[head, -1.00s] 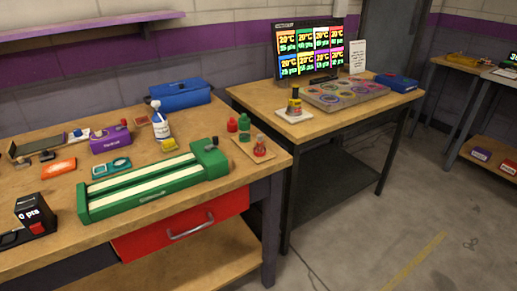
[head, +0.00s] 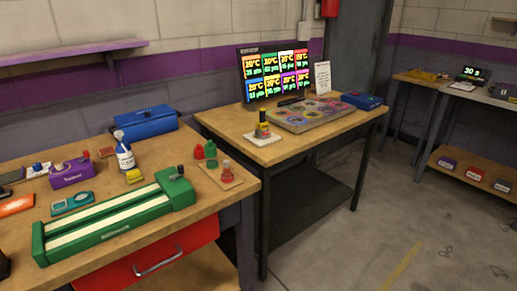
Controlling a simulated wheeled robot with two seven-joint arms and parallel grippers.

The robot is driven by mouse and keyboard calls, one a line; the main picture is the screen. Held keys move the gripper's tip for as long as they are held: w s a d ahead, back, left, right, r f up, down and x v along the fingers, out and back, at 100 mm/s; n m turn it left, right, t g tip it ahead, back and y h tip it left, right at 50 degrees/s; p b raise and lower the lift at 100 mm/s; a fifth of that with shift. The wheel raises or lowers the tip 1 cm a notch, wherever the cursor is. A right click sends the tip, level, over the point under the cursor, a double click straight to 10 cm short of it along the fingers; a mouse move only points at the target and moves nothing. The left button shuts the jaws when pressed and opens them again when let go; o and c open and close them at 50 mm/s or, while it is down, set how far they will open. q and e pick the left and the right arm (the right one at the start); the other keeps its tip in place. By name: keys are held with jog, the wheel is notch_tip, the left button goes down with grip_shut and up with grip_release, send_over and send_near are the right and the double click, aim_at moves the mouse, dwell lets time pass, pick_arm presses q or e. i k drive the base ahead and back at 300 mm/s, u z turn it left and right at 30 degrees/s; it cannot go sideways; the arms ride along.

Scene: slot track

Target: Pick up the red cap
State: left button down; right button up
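A small red piece (head: 199,151), which looks like the red cap, stands near the right back edge of the left workbench (head: 120,250). Beside it is a green piece (head: 211,149), with another small green piece (head: 212,163) just in front. Neither of my grippers is in the head view.
A long green slot track (head: 110,222) lies in front of these pieces. A spray bottle (head: 124,152), a purple box (head: 72,172) and a blue toolbox (head: 146,124) stand to the left. A second table (head: 225,122) with a screen (head: 275,72) is on the right.

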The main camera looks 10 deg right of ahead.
aim_at(199, 151)
jog(key=z, duration=1.6)
jog(key=i, duration=3.35)
jog(key=u, duration=4.4)
